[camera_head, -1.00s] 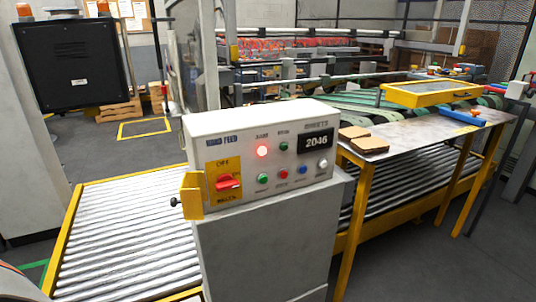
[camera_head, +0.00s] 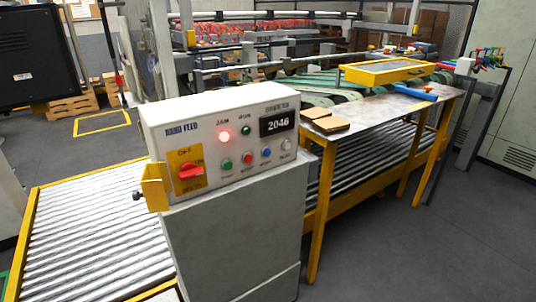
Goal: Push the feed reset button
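A white control box (camera_head: 240,112) labelled FEED stands on a grey pedestal (camera_head: 240,240) in the middle of the head view. Its counter display (camera_head: 280,123) reads 2046. A red lamp (camera_head: 224,135) is lit, with a dark green lamp (camera_head: 246,130) beside it. Below them is a row with a green button (camera_head: 227,164), a red button (camera_head: 247,158), a blue button (camera_head: 267,152) and a white button (camera_head: 286,144). The button labels are too small to read for certain. A red rotary switch (camera_head: 190,171) sits on a yellow plate at the left. Neither gripper is in view.
A roller conveyor (camera_head: 90,230) with yellow rails lies left of the pedestal. A metal table (camera_head: 385,112) on yellow legs stands to the right, bearing brown pads (camera_head: 328,121) and a yellow frame (camera_head: 390,71). Open grey floor (camera_head: 430,250) lies at the right front.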

